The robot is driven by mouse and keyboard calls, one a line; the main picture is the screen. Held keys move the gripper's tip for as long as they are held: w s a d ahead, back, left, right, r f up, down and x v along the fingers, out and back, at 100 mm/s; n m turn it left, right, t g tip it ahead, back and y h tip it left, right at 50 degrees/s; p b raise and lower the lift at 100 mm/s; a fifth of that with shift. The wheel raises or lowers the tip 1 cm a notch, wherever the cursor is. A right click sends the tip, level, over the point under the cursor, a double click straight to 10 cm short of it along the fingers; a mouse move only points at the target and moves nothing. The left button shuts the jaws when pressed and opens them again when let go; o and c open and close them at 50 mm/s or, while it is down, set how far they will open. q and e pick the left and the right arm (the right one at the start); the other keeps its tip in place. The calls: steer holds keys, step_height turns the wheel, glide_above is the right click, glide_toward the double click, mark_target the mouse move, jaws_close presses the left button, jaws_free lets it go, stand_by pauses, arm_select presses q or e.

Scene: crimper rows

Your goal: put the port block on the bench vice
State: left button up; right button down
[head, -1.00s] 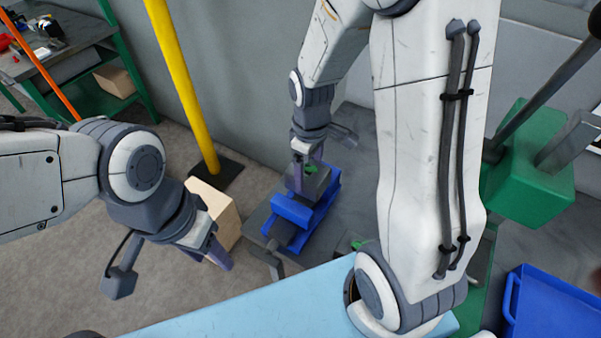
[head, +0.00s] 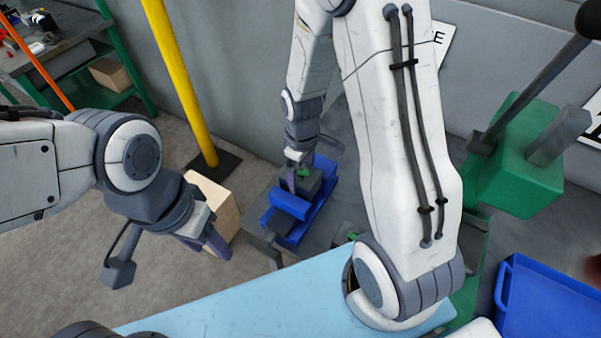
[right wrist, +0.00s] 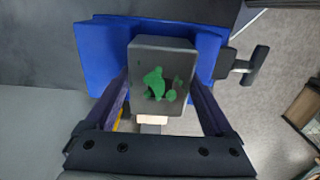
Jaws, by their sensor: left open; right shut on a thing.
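The port block (head: 315,183) is a dark grey block with green shapes on its face. It also shows in the right wrist view (right wrist: 148,52), between the two fingers. My right gripper (head: 298,178) is shut on it. The bench vice (head: 290,203) is blue and stands on a dark grey bench. In the right wrist view the vice (right wrist: 98,55) lies behind the block and shows on both sides of it. The block is at the vice; I cannot tell whether it touches it. My left gripper (head: 215,243) is open and empty, left of the vice.
A wooden box (head: 217,205) stands left of the bench, near a yellow post (head: 182,80). A green machine with a lever (head: 515,170) and a blue tray (head: 550,300) are at the right. A light blue surface (head: 240,305) lies in front. The vice handle (right wrist: 245,66) sticks out.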

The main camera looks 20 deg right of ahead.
steer(key=shift+f+b, duration=0.35)
steer(key=shift+f, duration=0.15)
steer(key=shift+c, duration=0.7)
jaws_free()
steer(key=shift+s, duration=0.1)
steer(key=shift+o, duration=0.7)
steer(key=shift+f, duration=0.1)
steer(key=shift+s, duration=0.1)
